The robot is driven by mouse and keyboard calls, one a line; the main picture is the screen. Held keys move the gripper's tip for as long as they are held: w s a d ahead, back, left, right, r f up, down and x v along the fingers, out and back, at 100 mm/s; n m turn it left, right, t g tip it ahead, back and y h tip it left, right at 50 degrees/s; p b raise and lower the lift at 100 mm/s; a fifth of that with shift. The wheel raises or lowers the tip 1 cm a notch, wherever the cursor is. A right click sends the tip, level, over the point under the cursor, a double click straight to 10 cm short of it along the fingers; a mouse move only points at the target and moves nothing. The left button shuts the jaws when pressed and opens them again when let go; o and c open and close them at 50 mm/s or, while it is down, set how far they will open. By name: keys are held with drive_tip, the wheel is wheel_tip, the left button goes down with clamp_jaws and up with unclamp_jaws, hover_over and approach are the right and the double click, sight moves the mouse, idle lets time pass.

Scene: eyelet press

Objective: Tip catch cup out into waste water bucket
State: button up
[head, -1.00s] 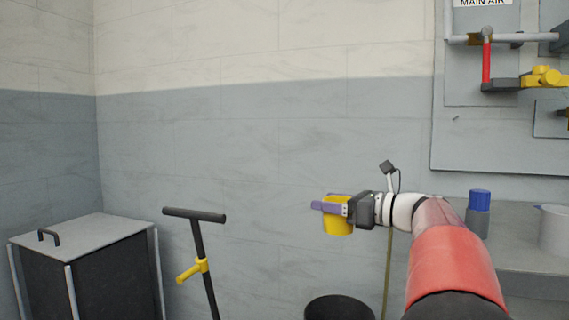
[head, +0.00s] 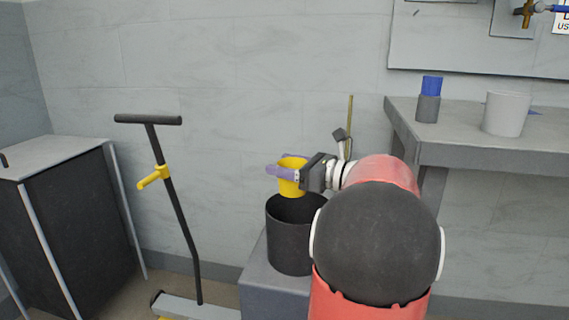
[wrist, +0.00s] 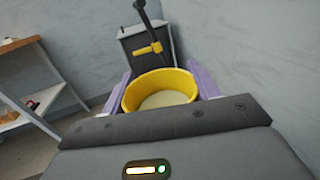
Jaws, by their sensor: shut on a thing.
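The yellow catch cup (head: 291,181) is held between the purple fingers of my gripper (head: 284,171). The black waste water bucket (head: 289,238) stands on a grey block, and the cup is just above its open mouth in the head view. The cup looks upright there. In the wrist view the cup (wrist: 160,90) shows its open rim and a pale inside, with a purple finger of my gripper (wrist: 160,92) on each side. I cannot tell whether the pale area is liquid or the cup's bottom. The inside of the bucket is mostly dark.
A grey block (head: 262,283) bears the bucket. A black-handled cart (head: 172,200) with a yellow clamp stands left, beside a dark cabinet (head: 80,215). On the right, a grey bench (head: 470,145) holds a blue-capped container (head: 429,100) and a pale pot (head: 506,114).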

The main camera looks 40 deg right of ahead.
sight(292, 167)
drive_tip(key=shift+r, duration=0.1)
drive_tip(key=shift+p, duration=0.5)
drive_tip(key=shift+f+m+p, duration=1.8)
drive_tip(key=shift+m+p, duration=0.2)
drive_tip(key=shift+p, duration=0.1)
drive_tip(key=shift+m+p, duration=0.3)
drive_tip(key=shift+p, duration=0.1)
drive_tip(key=shift+f+m+p, duration=0.2)
drive_tip(key=shift+m+p, duration=0.8)
drive_tip(key=shift+p, duration=0.9)
drive_tip(key=shift+d+r+m+p, duration=0.15)
drive_tip(key=shift+m+p, duration=0.15)
drive_tip(key=shift+p, duration=0.5)
drive_tip(key=m, duration=0.3)
drive_tip(key=r+m, duration=0.1)
drive_tip(key=shift+w+d+m, duration=0.2)
drive_tip(key=shift+d+m, duration=0.1)
drive_tip(key=shift+d, duration=0.05)
drive_tip(key=m, duration=0.2)
drive_tip(key=shift+w+d+r+m, duration=0.15)
drive_tip(key=shift+d+r+m, duration=0.1)
drive_tip(key=shift+d+m, duration=0.05)
drive_tip(key=m, duration=0.2)
drive_tip(key=d+m, duration=0.1)
drive_tip(key=m, duration=0.1)
drive_tip(key=shift+w+r, duration=0.2)
drive_tip(key=shift+w, duration=0.1)
